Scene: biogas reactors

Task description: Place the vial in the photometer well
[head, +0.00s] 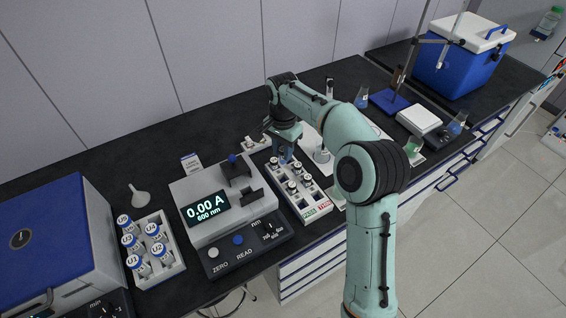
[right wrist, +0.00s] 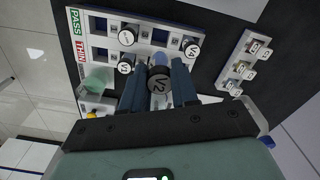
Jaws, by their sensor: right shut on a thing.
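My right gripper (head: 285,153) is over the far end of the white vial rack (head: 318,211). In the right wrist view its fingers (right wrist: 160,88) are shut on the dark-capped vial V2 (right wrist: 159,80). Its cap looks larger than the others, so it seems raised; whether its base has cleared the rack I cannot tell. The photometer (head: 183,205), reading 0.00 A at 600 nm, stands left of the rack. On its top is a dark holder (head: 236,171) with a blue knob; the well opening is not clear. My left gripper is not in view.
Rack vials V1 (right wrist: 125,66) and V4 (right wrist: 192,48) stand close to the fingers. A small white holder (right wrist: 229,79) is nearby.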

